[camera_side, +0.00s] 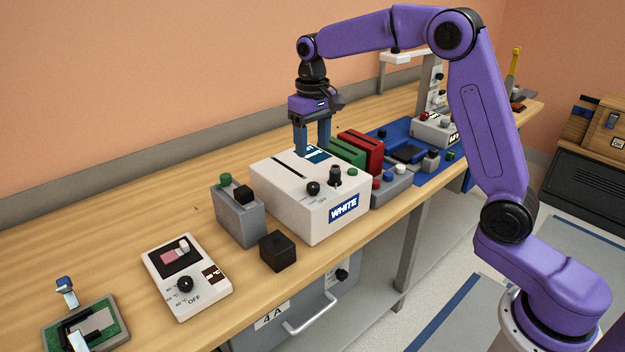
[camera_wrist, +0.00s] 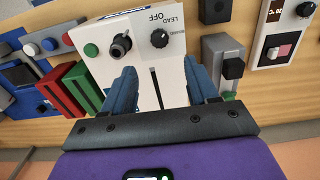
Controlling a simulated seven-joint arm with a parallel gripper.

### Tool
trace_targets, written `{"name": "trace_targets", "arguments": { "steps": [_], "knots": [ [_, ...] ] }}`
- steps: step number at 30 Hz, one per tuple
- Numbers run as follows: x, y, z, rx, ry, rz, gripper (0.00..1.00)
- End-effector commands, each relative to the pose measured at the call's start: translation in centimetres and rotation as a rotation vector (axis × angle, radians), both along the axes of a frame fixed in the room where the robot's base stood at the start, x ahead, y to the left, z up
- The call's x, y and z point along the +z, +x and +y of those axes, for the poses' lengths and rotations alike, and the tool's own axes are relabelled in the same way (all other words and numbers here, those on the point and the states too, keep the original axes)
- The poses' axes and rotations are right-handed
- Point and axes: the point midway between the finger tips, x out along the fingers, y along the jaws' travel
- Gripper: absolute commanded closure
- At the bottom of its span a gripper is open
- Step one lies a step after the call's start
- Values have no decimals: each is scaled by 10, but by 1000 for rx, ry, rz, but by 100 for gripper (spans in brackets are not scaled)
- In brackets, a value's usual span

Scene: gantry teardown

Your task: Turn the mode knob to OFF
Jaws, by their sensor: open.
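The white box (camera_side: 275,197) with a blue WHITE label stands on the bench. Its low round black knob (camera_side: 313,188) has OFF lettering nearby. In the wrist view this knob (camera_wrist: 160,38) lies by the words OFF and LEAD; I cannot tell where it points. A taller black knob (camera_side: 335,175) and a green button (camera_side: 352,170) sit beside it. My gripper (camera_side: 313,152) is open, pointing down over the back part of the white box. In the wrist view its blue fingers (camera_wrist: 161,82) are apart, on either side of the box's dark slot, with nothing between them.
A grey block with a black knob (camera_side: 240,218) and a small black cube (camera_side: 277,250) stand left of the box. A white handheld unit (camera_side: 187,276) has its own knob and OFF mark. Green and red slotted blocks (camera_side: 361,150) stand close on the right.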

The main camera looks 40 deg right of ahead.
Motion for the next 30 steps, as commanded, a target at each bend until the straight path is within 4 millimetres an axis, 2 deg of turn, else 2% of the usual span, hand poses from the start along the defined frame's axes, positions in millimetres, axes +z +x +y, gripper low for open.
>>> {"name": "trace_targets", "arguments": {
  "steps": [9,15,21,30],
  "knots": [
    [-61,-1,0,1,-1,5,42],
    [-89,0,-1,0,0,2,42],
    [-103,0,0,0,0,0,42],
    [-105,0,0,0,0,-1,42]
  ]
}}
